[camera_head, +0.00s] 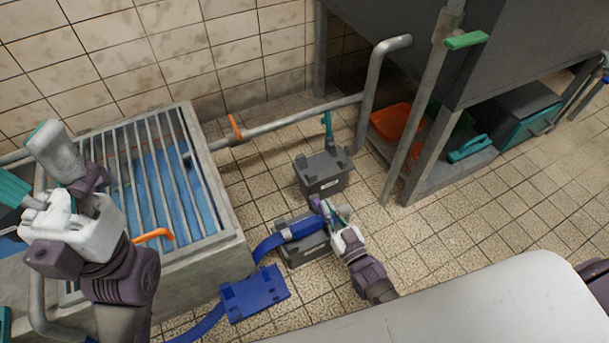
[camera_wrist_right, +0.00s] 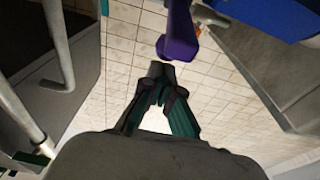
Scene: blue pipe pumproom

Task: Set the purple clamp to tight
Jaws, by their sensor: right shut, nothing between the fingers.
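The purple clamp (camera_head: 316,203) shows as a small lever at the right end of the blue pipe, beside the front grey block. In the right wrist view its purple lever (camera_wrist_right: 180,38) stands just beyond and to the right of the fingertips, with a small gap in the picture. My right gripper (camera_head: 333,211) is close beside the clamp in the head view. In the right wrist view its fingertips (camera_wrist_right: 160,72) are together and empty. My left gripper (camera_head: 14,190) is at the left edge, partly cut off, far from the clamp. Whether its fingers are apart is unclear.
The blue pipe (camera_head: 268,243) runs past a blue bracket (camera_head: 254,293). A second grey block (camera_head: 323,172) with a teal lever (camera_head: 327,130) stands behind. A grated basin (camera_head: 235,243) is left; a metal frame post (camera_head: 425,115) is right. Tiled floor is clear at right.

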